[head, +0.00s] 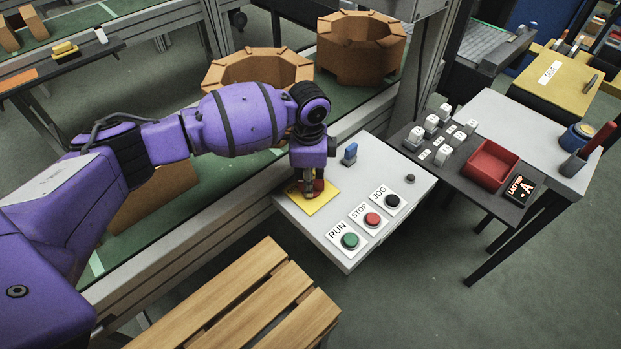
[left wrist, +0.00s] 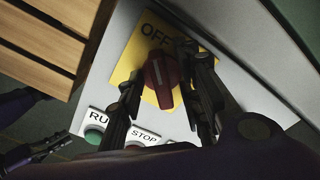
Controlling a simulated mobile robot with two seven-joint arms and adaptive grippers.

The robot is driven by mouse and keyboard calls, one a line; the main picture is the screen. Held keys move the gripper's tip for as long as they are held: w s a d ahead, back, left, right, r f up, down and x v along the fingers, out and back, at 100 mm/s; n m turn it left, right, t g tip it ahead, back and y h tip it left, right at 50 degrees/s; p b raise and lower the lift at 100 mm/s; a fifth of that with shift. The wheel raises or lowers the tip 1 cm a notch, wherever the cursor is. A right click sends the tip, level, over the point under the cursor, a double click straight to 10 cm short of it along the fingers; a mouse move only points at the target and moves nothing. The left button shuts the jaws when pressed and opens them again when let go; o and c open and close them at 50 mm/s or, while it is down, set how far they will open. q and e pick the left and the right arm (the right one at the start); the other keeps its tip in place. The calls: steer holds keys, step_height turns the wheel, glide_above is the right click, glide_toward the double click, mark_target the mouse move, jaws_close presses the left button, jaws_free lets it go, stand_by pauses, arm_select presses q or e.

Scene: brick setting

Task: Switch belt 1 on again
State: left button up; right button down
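The grey control box (head: 345,240) stands beside the belt, with a yellow plate (head: 322,200) at its left end. A red rotary knob (left wrist: 162,76) sits on the yellow plate (left wrist: 128,62), below the word OFF. My left gripper (head: 308,190) points down over the knob and hides most of it in the head view. In the left wrist view its open fingers (left wrist: 160,88) stand either side of the knob; contact is unclear. The box also carries green RUN (head: 349,241), red STOP (head: 373,219) and black JOG (head: 392,201) buttons. My right gripper (left wrist: 42,150) shows partly at the left wrist view's lower left.
A blue upright piece (head: 350,153) stands on the box behind the knob. A wooden slatted surface (head: 240,305) is in front. Brown ring-shaped parts (head: 362,45) sit on the belt. A table with a red tray (head: 490,165) stands to the right.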

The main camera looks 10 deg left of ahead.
arm_select(q)
jaws_close()
stand_by(0.3)
steer(key=m, duration=0.3)
steer(key=shift+w+m, duration=0.15)
steer(key=shift+m, duration=0.25)
steer(key=m, duration=0.5)
steer(key=shift+w+m, duration=0.1)
steer(key=shift+m, duration=0.2)
steer(key=m, duration=0.4)
steer(key=shift+w+d, duration=0.1)
steer(key=shift+d, duration=0.05)
steer(key=shift+m, duration=2.2)
steer(key=shift+d, duration=0.1)
